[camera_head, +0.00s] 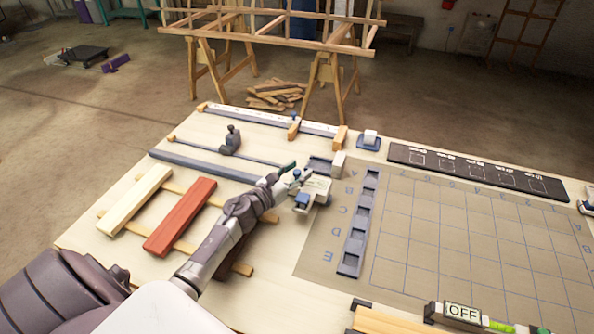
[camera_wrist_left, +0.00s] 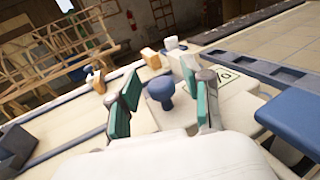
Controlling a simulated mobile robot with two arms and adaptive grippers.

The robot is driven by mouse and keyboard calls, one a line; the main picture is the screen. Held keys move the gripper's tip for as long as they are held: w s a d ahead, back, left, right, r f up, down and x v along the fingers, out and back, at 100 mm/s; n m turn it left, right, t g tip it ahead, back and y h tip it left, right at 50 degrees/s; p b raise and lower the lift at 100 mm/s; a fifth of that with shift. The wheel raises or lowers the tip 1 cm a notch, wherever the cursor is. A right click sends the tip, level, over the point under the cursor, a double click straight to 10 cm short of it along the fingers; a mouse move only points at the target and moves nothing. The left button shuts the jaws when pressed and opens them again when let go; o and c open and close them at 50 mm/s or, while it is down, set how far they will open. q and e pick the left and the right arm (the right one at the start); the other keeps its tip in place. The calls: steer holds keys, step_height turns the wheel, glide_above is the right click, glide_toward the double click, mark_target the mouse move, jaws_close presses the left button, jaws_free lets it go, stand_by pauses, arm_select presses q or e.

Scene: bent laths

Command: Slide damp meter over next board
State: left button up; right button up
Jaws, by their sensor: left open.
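The damp meter, as far as I can tell, is the pale block with a % label (camera_head: 318,184); it also shows in the left wrist view (camera_wrist_left: 228,84). A blue knob (camera_wrist_left: 160,92) stands beside the label. My left gripper (camera_head: 287,178) is at the block. In the left wrist view its green-padded fingers (camera_wrist_left: 163,100) are apart, with the knob between them and gaps visible. A pale board (camera_head: 135,200) and a red board (camera_head: 181,216) lie side by side on crossbars to the left. A darker board (camera_head: 238,255) is mostly hidden by my left arm.
A slotted grey strip (camera_head: 357,225) and a gridded mat (camera_head: 440,240) lie to the right. A grey bar (camera_head: 205,166) and a long scale with wooden blocks (camera_head: 265,121) lie behind the boards.

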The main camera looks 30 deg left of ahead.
arm_select(q)
steer(key=shift+c, duration=0.3)
jaws_close()
steer(key=s+a+b, duration=0.1)
steer(key=a+b, duration=0.1)
steer(key=a, duration=0.2)
steer(key=s+a+b, duration=0.1)
steer(key=a+b, duration=0.2)
steer(key=a, duration=0.1)
steer(key=s+a+b, duration=0.1)
steer(key=a+b, duration=0.2)
steer(key=a, duration=0.2)
steer(key=shift+s+f, duration=0.1)
steer(key=shift+f, duration=0.15)
steer(key=shift+s+a+r, duration=0.1)
steer(key=shift+a+r, duration=0.1)
steer(key=shift+a, duration=0.15)
